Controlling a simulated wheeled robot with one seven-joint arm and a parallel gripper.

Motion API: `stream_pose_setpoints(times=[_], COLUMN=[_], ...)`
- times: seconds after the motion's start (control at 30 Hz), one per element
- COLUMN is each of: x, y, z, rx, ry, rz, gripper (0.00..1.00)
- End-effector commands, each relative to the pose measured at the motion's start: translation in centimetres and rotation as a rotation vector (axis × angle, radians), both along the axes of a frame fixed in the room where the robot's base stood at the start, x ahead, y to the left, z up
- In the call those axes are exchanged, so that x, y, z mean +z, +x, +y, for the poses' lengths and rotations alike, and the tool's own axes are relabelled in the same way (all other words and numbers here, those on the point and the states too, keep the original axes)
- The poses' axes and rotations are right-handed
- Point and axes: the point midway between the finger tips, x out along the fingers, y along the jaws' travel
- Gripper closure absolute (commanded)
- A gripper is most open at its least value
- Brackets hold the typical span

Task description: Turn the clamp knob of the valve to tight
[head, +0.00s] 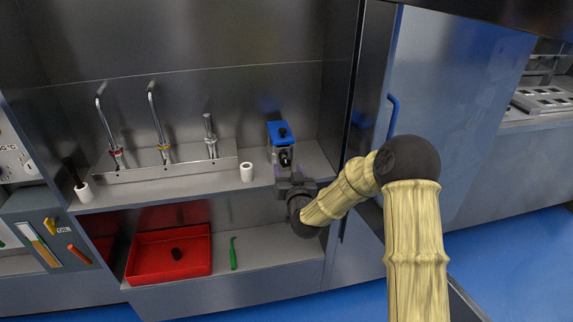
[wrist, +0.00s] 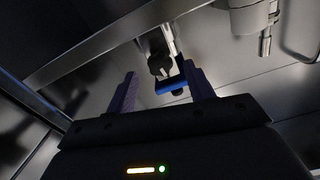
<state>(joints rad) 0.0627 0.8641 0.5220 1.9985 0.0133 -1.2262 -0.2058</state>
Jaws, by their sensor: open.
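A blue-topped unit, which looks like the valve (head: 273,129), stands on the upper shelf near its right end. A dark round knob (head: 283,132) sits on its blue top. Another dark knob-like part (head: 286,160) shows on its front, partly behind my gripper; I cannot tell which is the clamp knob. My gripper (head: 290,175) is just in front of and below the valve. In the wrist view my gripper (wrist: 161,77) is open, its purple fingers apart. A dark knob (wrist: 160,65) and a blue edge (wrist: 172,86) show between them, with no clear contact. The knob's setting cannot be read.
Curved taps (head: 158,120) stand on a metal ledge to the left. A white roll (head: 246,172) stands left of the valve. A red tray (head: 168,265) with a dark object and a green tool (head: 233,254) lie on the lower shelf. A cabinet side wall (head: 352,100) is close on the right.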

Motion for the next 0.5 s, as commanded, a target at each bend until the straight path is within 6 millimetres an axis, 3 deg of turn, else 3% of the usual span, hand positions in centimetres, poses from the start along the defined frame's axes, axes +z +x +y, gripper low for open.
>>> stream_pose_setpoints(times=[0.23,0.5], x=[0.0,0.0], y=[2.7,3.2], z=[0.8,1.0], rx=[0.001,0.001], ry=[0.001,0.0], rz=[0.0,0.001], gripper=[0.47,0.47])
